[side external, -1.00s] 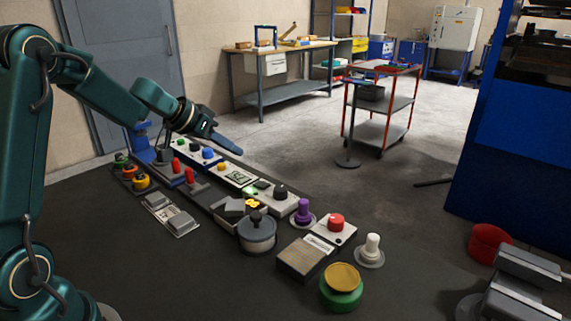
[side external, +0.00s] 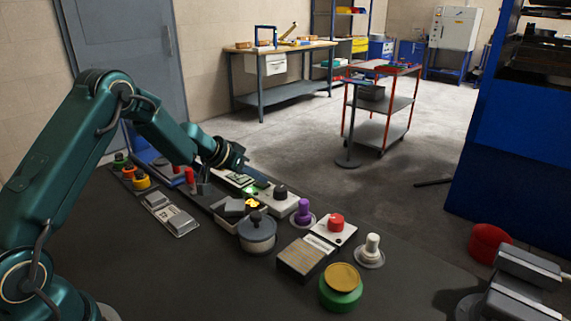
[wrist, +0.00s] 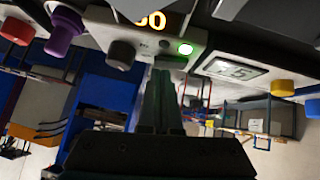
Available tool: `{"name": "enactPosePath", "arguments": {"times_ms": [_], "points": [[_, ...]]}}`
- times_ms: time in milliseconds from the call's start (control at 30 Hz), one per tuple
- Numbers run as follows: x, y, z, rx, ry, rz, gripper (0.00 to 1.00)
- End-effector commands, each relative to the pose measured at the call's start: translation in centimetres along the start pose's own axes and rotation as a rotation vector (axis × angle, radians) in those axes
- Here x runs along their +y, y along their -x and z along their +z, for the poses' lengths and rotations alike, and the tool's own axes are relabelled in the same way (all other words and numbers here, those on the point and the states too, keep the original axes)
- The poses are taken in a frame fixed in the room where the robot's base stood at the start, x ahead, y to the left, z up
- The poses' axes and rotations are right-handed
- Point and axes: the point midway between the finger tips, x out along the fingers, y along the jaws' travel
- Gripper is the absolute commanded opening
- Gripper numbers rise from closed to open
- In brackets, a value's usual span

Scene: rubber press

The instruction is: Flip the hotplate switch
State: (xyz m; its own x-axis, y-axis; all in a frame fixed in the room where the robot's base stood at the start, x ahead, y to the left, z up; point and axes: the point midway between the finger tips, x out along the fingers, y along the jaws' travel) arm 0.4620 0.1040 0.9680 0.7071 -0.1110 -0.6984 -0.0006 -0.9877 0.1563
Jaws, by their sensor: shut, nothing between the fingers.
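My gripper (side external: 263,183) is shut and empty, reaching over the row of controls from the left. Its fingertips also show in the wrist view (wrist: 162,74), pointing at the panel edge near a glowing green light (wrist: 185,48). This green light is small in the side view (side external: 251,191), just below the fingertips. Glowing yellow digits (side external: 252,203) sit beside it, and show in the wrist view (wrist: 150,20) too. A dark knob (side external: 280,191) stands just right of the fingers; in the wrist view it is left of them (wrist: 121,53). I cannot tell which part is the hotplate switch, or whether the fingertips touch anything.
A grey lidded pot (side external: 257,233), a purple knob (side external: 303,209) and a red mushroom button (side external: 336,221) stand close by on the dark bench. A small screen (side external: 240,179) lies behind the gripper.

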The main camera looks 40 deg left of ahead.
Motion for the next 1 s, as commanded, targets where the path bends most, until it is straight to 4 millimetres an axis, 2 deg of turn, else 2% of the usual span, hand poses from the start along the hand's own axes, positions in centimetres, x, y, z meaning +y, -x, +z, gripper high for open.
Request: {"name": "enactPosePath", "arguments": {"times_ms": [733,1000], "points": [[0.2,-0.6,0.7,-0.002,0.001,0.0,0.0],[-0.9,-0.3,0.5,-0.002,0.004,-0.003,0.0]]}}
